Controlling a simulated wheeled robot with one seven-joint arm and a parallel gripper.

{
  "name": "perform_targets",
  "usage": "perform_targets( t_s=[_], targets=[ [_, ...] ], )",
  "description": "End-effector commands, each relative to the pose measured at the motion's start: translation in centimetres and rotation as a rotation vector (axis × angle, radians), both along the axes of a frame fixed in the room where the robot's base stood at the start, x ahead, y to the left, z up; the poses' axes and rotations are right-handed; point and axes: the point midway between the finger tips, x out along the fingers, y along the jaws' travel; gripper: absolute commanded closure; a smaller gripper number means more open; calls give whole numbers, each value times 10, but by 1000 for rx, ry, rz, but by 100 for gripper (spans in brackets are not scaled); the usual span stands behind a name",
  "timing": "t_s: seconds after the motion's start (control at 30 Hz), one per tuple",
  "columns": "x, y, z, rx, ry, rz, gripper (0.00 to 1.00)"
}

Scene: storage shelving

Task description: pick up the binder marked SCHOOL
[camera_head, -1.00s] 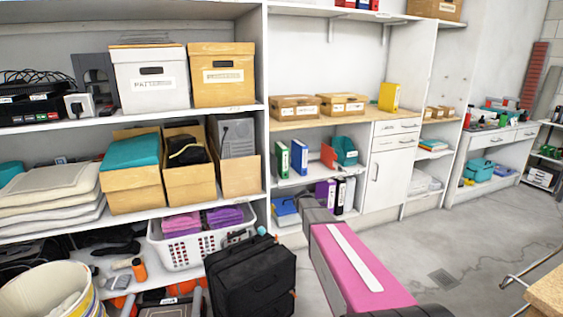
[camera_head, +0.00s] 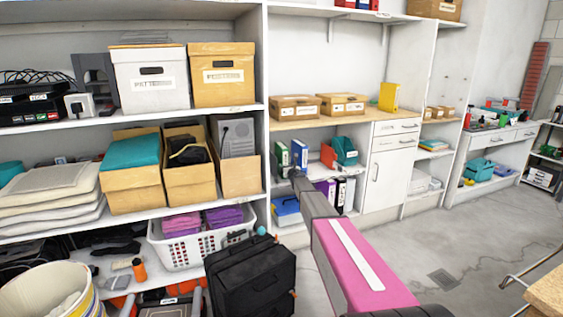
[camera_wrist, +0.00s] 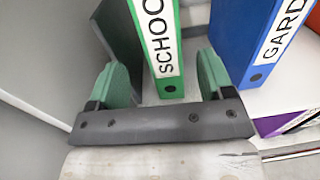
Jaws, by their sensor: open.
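The green binder marked SCHOOL (camera_wrist: 157,45) stands upright on a shelf, its spine toward my gripper. In the wrist view my gripper (camera_wrist: 158,85) is open, with one green-padded finger on each side of the spine's lower part. I cannot tell whether either finger touches it. In the head view the green binder (camera_head: 282,158) is partly visible beyond the end of my arm. A blue binder marked GARD (camera_wrist: 262,45), its label cut off, stands to the right; it also shows in the head view (camera_head: 299,156).
A shelf side wall (camera_wrist: 45,60) lies close on the left of the gripper. Purple and black binders (camera_head: 325,190) stand on the shelf below. A red and teal item pair (camera_head: 346,151) sits farther right. A black suitcase (camera_head: 250,280) stands on the floor.

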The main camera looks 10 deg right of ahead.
Motion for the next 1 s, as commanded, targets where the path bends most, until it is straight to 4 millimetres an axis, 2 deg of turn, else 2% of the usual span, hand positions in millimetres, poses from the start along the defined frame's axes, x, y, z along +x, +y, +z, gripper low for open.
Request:
perform_targets(
  t_s=[0.03,0.1,0.37,0.63,0.9,0.93,1.0],
  targets=[
    [12,2,-1,1,0,0,26],
    [21,3,0,2,0,0,26],
    [37,6,0,3,1,-1,26],
    [74,12,-1,3,2,-1,26],
    [77,13,0,4,2,-1,26],
    [77,13,0,4,2,-1,29],
    [77,13,0,4,2,-1,52]
  ],
)
